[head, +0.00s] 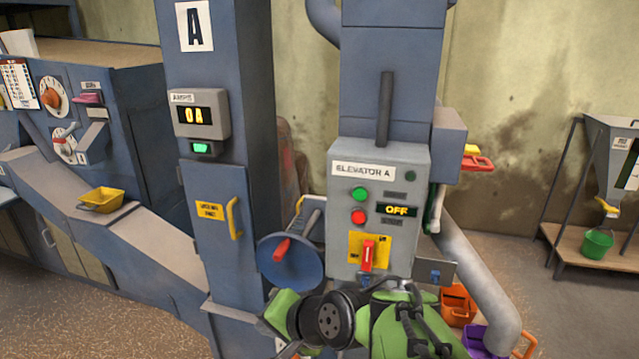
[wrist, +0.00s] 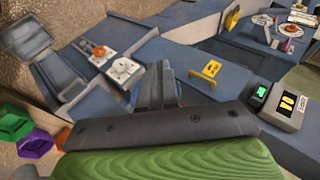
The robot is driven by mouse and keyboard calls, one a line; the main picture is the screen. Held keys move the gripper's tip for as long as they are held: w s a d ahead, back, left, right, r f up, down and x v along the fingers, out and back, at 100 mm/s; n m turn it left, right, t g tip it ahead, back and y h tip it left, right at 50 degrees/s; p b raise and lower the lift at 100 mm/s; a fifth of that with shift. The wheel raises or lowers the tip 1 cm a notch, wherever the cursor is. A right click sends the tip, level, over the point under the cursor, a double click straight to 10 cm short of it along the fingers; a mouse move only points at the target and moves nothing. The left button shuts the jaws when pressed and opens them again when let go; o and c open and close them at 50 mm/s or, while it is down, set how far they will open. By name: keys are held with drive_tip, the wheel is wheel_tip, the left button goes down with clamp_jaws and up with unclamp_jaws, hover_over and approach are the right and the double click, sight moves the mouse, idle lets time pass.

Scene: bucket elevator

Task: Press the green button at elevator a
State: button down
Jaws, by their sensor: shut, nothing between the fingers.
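The green button (head: 360,194) is on the upper left of the grey control box (head: 337,235) labelled ELEVATOR A, in the head view. A red button (head: 358,217) sits just below it. The display (head: 397,210) to their right reads OFF. My arm is folded low in front, below the box, and nothing covers the buttons. My gripper (wrist: 158,88) shows in the wrist view with its dark fingers shut and empty. It points toward the blue machinery to the left of the box, away from the buttons. The green button does not show in the wrist view.
A red switch lever (head: 367,256) on a yellow plate is under the buttons. A blue handwheel (head: 290,272) with a red grip sticks out left of the box. Orange and purple buckets stand at the lower right.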

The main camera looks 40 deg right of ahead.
sight(360, 195)
drive_tip(key=d+r+m+t+h+p, duration=0.1)
drive_tip(key=d+r+m+t+h, duration=0.1)
drive_tip(key=d+r+m, duration=0.3)
drive_tip(key=d+r+m+t+h+p, duration=0.1)
drive_tip(key=d+r+m+t, duration=0.4)
drive_tip(key=d+m, duration=0.5)
drive_tip(key=d+r+h, duration=0.1)
drive_tip(key=d, duration=0.2)
drive_tip(key=shift+w+d+m+t+h+p, duration=0.25)
drive_tip(key=shift+w+m+t+h+p, duration=0.05)
drive_tip(key=shift+w+m+p, duration=0.1)
drive_tip(key=shift+w+d+p, duration=0.55)
drive_tip(key=shift+w+d, duration=0.35)
drive_tip(key=shift+d, duration=0.25)
drive_tip(key=shift+w+d+p, duration=0.55)
drive_tip(key=shift+w+d, duration=0.35)
drive_tip(key=shift+d, duration=0.25)
drive_tip(key=shift+w+d+p, duration=0.55)
drive_tip(key=shift+w+d, duration=0.35)
drive_tip(key=shift+d, duration=0.25)
drive_tip(key=shift+w+d+p, duration=0.25)
drive_tip(key=shift+d+p, duration=0.05)
drive_tip(key=shift+d, duration=0.05)
